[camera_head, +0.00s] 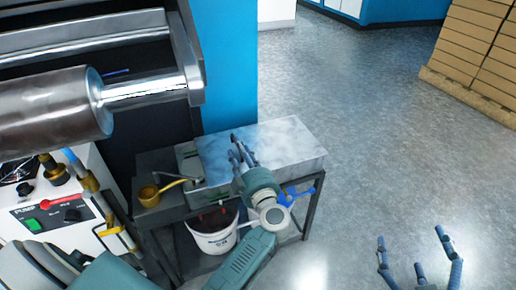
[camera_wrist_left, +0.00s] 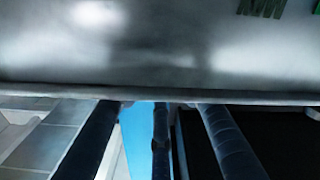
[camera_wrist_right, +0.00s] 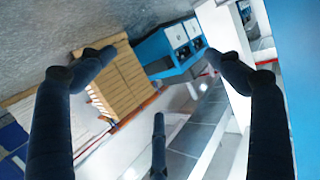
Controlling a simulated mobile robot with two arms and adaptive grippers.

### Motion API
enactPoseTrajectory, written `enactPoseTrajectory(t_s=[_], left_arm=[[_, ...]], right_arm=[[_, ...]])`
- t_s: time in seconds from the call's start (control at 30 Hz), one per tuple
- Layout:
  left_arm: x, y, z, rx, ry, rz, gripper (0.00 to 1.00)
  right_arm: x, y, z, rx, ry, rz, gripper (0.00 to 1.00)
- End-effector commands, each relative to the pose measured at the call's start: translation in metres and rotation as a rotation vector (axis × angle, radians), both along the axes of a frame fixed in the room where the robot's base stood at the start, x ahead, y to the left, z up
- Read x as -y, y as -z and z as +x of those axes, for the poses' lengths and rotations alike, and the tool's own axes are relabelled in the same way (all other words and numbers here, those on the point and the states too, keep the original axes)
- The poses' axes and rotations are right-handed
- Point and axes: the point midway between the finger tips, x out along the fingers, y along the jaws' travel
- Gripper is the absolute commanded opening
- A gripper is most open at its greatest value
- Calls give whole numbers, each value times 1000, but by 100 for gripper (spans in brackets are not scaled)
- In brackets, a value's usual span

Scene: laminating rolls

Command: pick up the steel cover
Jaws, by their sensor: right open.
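The steel cover (camera_head: 285,142) is a flat, shiny grey slab lying on a small dark table in the head view. Its surface (camera_wrist_left: 160,45) fills the upper part of the left wrist view. My left gripper (camera_head: 240,150) is over the cover's left part in the head view. In the left wrist view its fingers reach the slab's edge, and their tips are hard to see. I cannot tell whether they grip it. My right gripper (camera_head: 412,245) is open and empty over the bare floor, well right of the table.
A brass cup (camera_head: 149,196) stands at the table's left end. A white bucket (camera_head: 212,240) is under the table. A large steel roller (camera_head: 50,110) and a white pump unit (camera_head: 60,218) are at left. A stack of boards (camera_head: 480,50) is far right. The floor between is clear.

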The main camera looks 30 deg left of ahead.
Motion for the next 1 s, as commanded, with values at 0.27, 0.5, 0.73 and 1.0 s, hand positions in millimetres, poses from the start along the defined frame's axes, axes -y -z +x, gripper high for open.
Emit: enactPoseTrajectory(t_s=[0.27,0.5,0.73,1.0], left_arm=[[-19,1,17,1,0,1,33],[-23,0,20,-1,0,1,33],[-22,0,20,0,0,0,13],[-22,0,19,0,0,0,0]], right_arm=[[-9,-48,10,211,-14,53,90],[-11,-60,11,258,-17,65,90],[-11,-60,10,256,-17,65,90],[-11,-60,11,256,-17,65,90]])
